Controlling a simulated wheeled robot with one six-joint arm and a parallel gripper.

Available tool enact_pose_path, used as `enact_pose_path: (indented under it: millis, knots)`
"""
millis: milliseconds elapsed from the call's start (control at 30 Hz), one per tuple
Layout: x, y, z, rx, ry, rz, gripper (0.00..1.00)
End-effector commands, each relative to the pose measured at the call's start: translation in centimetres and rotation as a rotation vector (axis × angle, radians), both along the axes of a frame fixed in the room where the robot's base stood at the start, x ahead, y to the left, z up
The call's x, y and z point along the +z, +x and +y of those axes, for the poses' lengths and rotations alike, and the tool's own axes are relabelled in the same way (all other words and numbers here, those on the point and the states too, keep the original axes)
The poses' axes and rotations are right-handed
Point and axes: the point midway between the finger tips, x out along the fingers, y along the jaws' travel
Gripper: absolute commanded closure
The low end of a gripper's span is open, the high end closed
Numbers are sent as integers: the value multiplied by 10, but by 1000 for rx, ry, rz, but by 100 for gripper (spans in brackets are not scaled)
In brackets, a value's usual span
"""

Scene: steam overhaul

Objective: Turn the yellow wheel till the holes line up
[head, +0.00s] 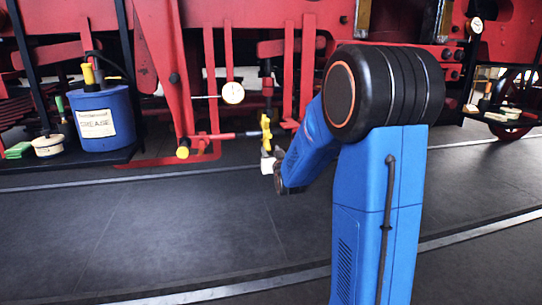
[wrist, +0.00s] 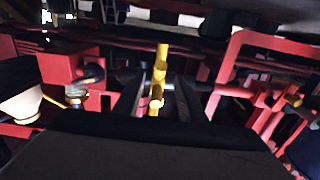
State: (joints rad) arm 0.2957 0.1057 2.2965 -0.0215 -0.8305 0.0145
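The yellow wheel (head: 266,130) is on the red machinery at the end of a red rod, left of my arm in the head view. In the wrist view the yellow wheel (wrist: 161,70) looks like a narrow upright bar, seen nearly edge-on. My gripper (head: 269,159) is just at the near side of the wheel. In the wrist view the dark fingers of my gripper (wrist: 160,92) stand apart, one on each side of the wheel, with gaps showing. I cannot tell how deep the wheel lies between them. No holes can be made out in either view.
A round gauge (head: 233,93) and a yellow knob (head: 183,152) are left of the wheel. A blue grease bucket (head: 103,121) and a pale tin (head: 47,146) stand further left. Red frames surround the wheel. The dark floor (head: 170,225) in front is clear.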

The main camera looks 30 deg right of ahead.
Motion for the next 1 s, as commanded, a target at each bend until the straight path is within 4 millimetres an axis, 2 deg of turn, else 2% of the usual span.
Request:
enact_pose_path:
  millis: [33,100,267,433,800,1000]
  knots:
    - [15,-4,1,0,-2,-7,62]
    - [28,-8,2,0,-2,-6,62]
    - [47,-13,4,0,-1,-3,62]
    - [48,-6,1,0,0,0,62]
    - [48,30,-9,-1,0,0,62]
    - [49,41,-12,-1,0,-1,62]
